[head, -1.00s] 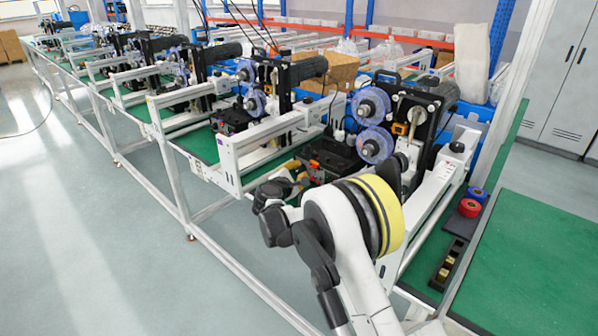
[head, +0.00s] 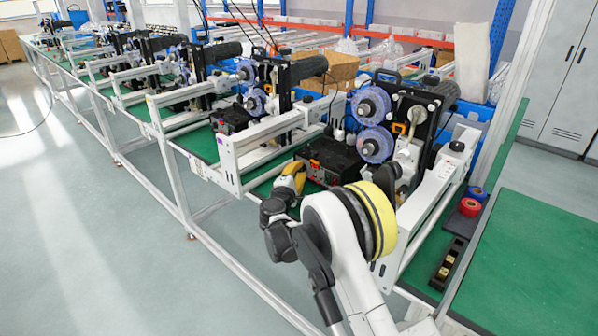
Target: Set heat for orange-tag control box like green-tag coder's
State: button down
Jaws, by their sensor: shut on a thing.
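A black control box (head: 333,152) sits on the green bench under the nearest coder, its front panel with small red and orange parts facing the aisle. The nearest coder (head: 374,127) has two clear blue reels on a black plate. My gripper (head: 303,172), yellow and black, is at the left end of that box's front panel. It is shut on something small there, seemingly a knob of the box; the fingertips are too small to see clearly. A second control box (head: 230,118) stands by the coder further left.
White frame rails (head: 230,165) border the station on the left, and a white rail (head: 435,185) on the right. Red and blue tape rolls (head: 470,207) and a black tray (head: 447,265) lie at right. The aisle floor (head: 90,230) is clear.

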jog(key=c, duration=1.2)
grip_release()
jog(key=shift+d, duration=0.1)
jog(key=shift+s, duration=0.1)
jog(key=v, duration=1.1)
jog(key=shift+s, duration=0.4)
